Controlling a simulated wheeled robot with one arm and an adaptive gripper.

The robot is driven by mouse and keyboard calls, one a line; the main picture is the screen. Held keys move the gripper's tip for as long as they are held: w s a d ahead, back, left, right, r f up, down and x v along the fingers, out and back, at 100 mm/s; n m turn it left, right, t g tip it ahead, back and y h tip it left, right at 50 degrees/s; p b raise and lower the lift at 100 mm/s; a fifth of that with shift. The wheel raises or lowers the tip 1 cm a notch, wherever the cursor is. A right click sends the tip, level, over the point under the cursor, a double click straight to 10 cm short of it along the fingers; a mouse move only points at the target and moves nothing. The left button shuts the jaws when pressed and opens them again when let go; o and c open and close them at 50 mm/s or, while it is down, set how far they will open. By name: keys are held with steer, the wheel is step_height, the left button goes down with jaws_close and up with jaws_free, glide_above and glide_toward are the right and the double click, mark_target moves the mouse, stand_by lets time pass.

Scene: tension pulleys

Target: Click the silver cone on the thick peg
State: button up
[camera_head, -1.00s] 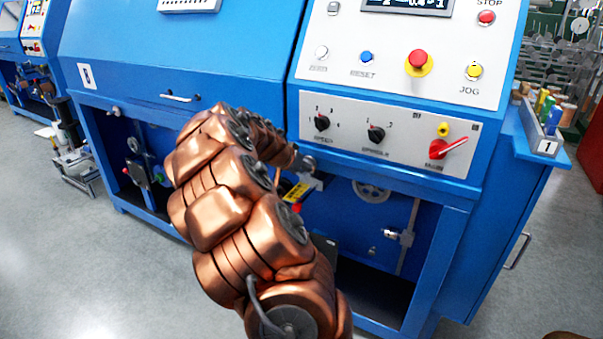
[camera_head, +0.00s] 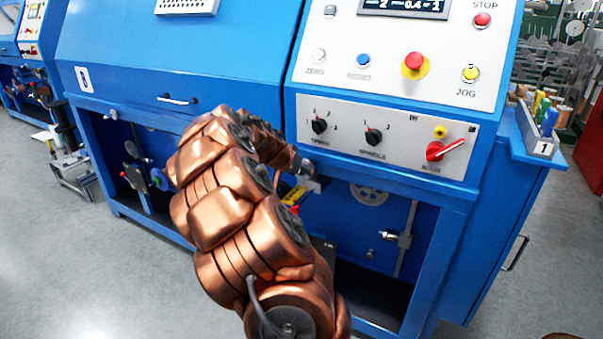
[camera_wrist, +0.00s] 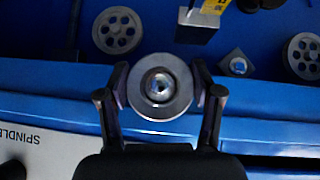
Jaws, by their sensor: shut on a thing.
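My gripper (camera_wrist: 161,92) is shut on a round silver part with a dark central hole, which looks like the silver cone (camera_wrist: 160,109). One finger is on each side of it in the wrist view. In the head view my arm reaches towards the blue machine and the fingers are too small and covered to make out. The silver cone does not show clearly there. A small silver square fitting (camera_wrist: 235,63) with a round middle sits beyond the cone to the right. I cannot tell whether it carries the thick peg.
Spoked wheels lie at left (camera_wrist: 117,31) and right (camera_wrist: 303,55) in the wrist view. A silver block with a yellow label (camera_wrist: 200,22) is just beyond the cone. The machine's blue edge (camera_wrist: 60,92) runs below the held part. The control panel (camera_head: 385,133) is above the open bay.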

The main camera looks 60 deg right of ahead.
steer(key=o, duration=1.3)
steer(key=v, duration=1.2)
